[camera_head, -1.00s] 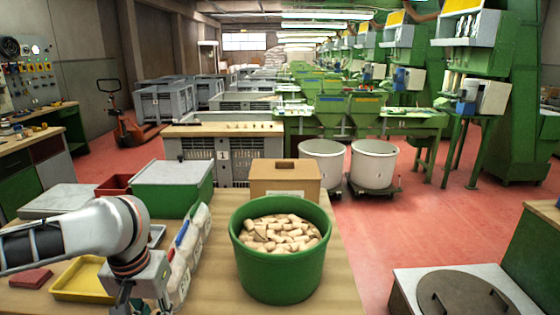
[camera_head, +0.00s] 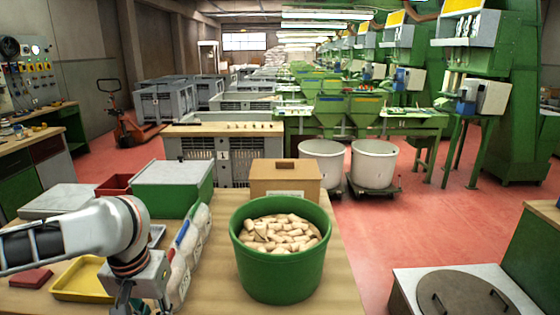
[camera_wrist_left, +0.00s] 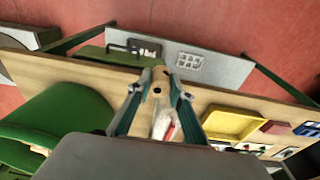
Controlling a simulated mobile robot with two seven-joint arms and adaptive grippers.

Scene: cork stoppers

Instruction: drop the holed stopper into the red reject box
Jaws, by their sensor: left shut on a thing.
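My left gripper (camera_head: 140,303) hangs low at the front left of the bench, its fingers partly cut off by the lower edge of the head view. In the left wrist view its two fingers (camera_wrist_left: 159,92) are shut on a pale brown cork stopper (camera_wrist_left: 157,82), on which a small dark hole shows. I cannot make out the stopper in the head view. The red reject box (camera_head: 115,184) is at the back left of the bench, well beyond the gripper and partly hidden by the green box. My right gripper is not in view.
A green tub (camera_head: 280,275) full of cork stoppers stands to the right of the gripper. A green box with a grey lid (camera_head: 172,173), filled bags (camera_head: 189,245), a yellow tray (camera_head: 80,279) and a cardboard box (camera_head: 285,178) crowd the bench.

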